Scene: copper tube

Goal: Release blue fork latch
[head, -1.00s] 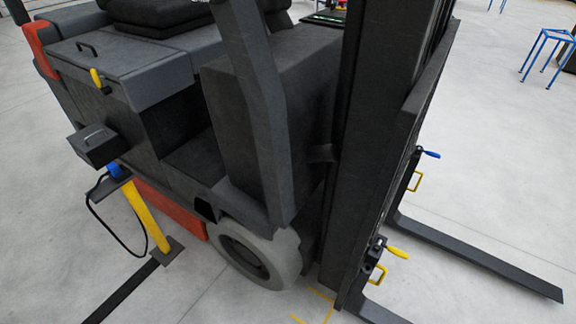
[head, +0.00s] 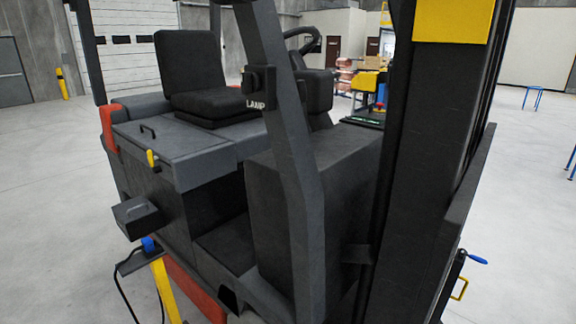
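The blue fork latch (head: 477,259) shows at the lower right in the head view, on the fork carriage of a dark forklift. Its blue handle sticks out to the right from a dark mount. A yellow loop handle (head: 460,289) sits just below it. The latch is small here, and I cannot tell whether it is engaged. My gripper is not in view.
The forklift mast (head: 425,140) stands between its body and the latch. A yellow post (head: 166,290) with a blue plug and cable stands at the lower left. Open floor (head: 535,200) lies right of the carriage. Blue stools stand farther right.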

